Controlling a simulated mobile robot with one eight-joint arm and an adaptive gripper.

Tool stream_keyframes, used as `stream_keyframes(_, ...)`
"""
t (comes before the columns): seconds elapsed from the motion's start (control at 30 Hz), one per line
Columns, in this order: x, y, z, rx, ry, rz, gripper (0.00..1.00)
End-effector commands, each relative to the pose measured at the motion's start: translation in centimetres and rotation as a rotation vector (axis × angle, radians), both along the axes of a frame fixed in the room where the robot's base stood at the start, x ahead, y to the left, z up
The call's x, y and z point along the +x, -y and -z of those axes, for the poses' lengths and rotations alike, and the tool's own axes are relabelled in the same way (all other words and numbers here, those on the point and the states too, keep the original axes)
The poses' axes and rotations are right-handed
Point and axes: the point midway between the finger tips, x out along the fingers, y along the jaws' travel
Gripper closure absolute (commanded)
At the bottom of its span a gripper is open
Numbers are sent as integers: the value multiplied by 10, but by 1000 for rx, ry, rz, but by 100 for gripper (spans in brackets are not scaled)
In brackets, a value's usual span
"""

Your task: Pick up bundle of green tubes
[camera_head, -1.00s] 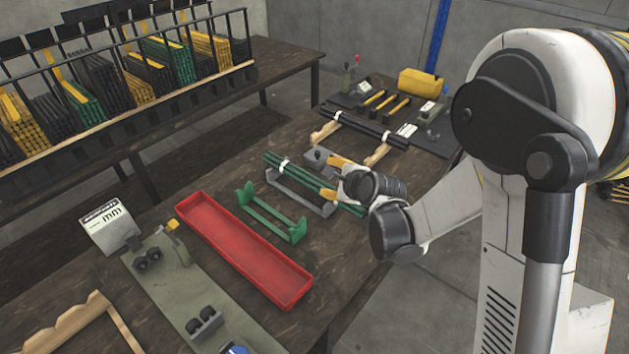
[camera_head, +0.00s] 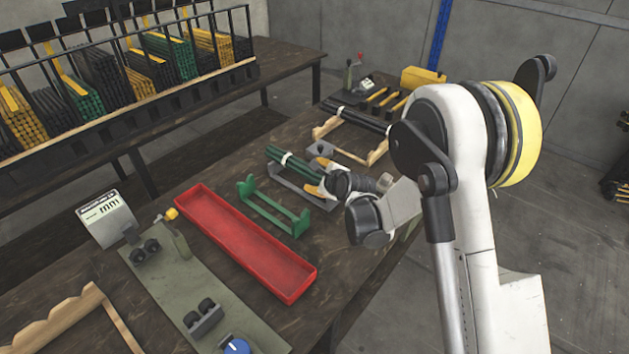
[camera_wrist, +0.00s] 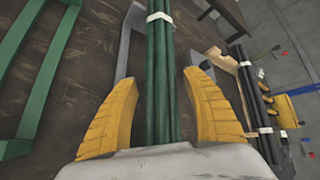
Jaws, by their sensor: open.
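The bundle of green tubes (camera_head: 284,157) lies on a grey cradle (camera_head: 303,193) on the dark wooden table, with a white tie near its far end. In the wrist view the green tubes (camera_wrist: 160,75) run lengthwise between the two yellow fingers of my gripper (camera_wrist: 163,112). Gaps show between the tubes and both fingers. My gripper also shows in the head view (camera_head: 320,178), over the near part of the bundle, which its body hides. My gripper is open.
An empty green cradle (camera_head: 272,212) and a red tray (camera_head: 240,245) lie left of the bundle. Black tubes (camera_head: 357,117) rest on a wooden stand (camera_head: 327,127) behind. A rack of tubes (camera_head: 120,85) stands on the far table.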

Motion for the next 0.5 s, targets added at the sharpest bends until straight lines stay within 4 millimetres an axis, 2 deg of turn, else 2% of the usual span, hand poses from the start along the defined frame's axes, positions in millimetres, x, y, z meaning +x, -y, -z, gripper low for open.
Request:
stream_keyframes(0.07,6,-3,6,0,0,0,43)
stream_keyframes(0.27,8,-4,4,0,0,0,43)
stream_keyframes(0.3,8,-4,4,0,0,0,48)
stream_keyframes(0.47,7,-4,4,0,-1,-1,97)
stream_keyframes(0.5,7,-4,4,0,-1,-1,99)
